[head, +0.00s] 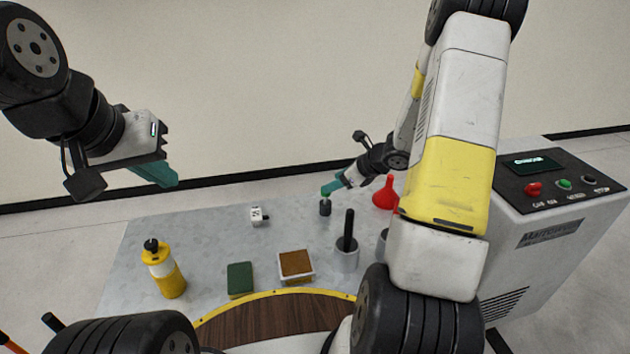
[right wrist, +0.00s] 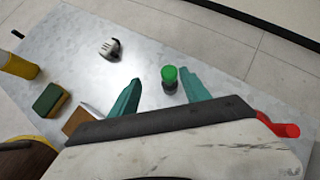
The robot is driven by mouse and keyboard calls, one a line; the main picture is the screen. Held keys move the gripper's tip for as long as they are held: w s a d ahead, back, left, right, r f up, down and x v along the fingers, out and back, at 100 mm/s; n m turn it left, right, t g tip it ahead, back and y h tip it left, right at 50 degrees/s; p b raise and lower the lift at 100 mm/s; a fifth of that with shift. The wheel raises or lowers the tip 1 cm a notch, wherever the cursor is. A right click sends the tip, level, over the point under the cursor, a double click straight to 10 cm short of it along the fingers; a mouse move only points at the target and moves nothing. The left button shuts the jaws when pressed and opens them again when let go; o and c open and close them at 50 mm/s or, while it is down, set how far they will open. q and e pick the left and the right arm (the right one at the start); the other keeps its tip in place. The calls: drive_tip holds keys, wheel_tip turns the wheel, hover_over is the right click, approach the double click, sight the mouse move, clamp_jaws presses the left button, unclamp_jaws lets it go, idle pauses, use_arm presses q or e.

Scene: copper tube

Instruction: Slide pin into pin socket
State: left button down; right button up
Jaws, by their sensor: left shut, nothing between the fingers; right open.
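A small dark cylinder (head: 325,209) stands upright on the grey table. In the right wrist view it has a bright green round top (right wrist: 169,74) and a dark lower part. A small white block with dark marks (head: 257,216) lies to its left; it also shows in the right wrist view (right wrist: 110,48). I cannot tell for sure which is the pin and which the socket. My right gripper (head: 328,190) is open just above the cylinder, which appears between its teal fingers (right wrist: 159,77). My left gripper (head: 170,181) is shut and empty, raised beyond the table's left side.
A yellow bottle (head: 165,272), a green sponge (head: 240,278) and a brown-topped box (head: 296,264) stand near the front. A red funnel (head: 385,194) and a control cabinet (head: 550,225) are at the right. The left back tabletop is clear.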

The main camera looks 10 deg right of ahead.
sight(326, 199)
drive_tip(key=shift+m, duration=0.7)
drive_tip(key=w+f, duration=0.1)
drive_tip(key=f, duration=0.1)
drive_tip(key=w+a+f, duration=0.1)
drive_tip(key=w+f, duration=0.1)
drive_tip(key=f, duration=0.1)
drive_tip(key=w+f, duration=0.1)
drive_tip(key=f, duration=0.1)
drive_tip(key=shift+w+a+f, duration=0.4)
clamp_jaws()
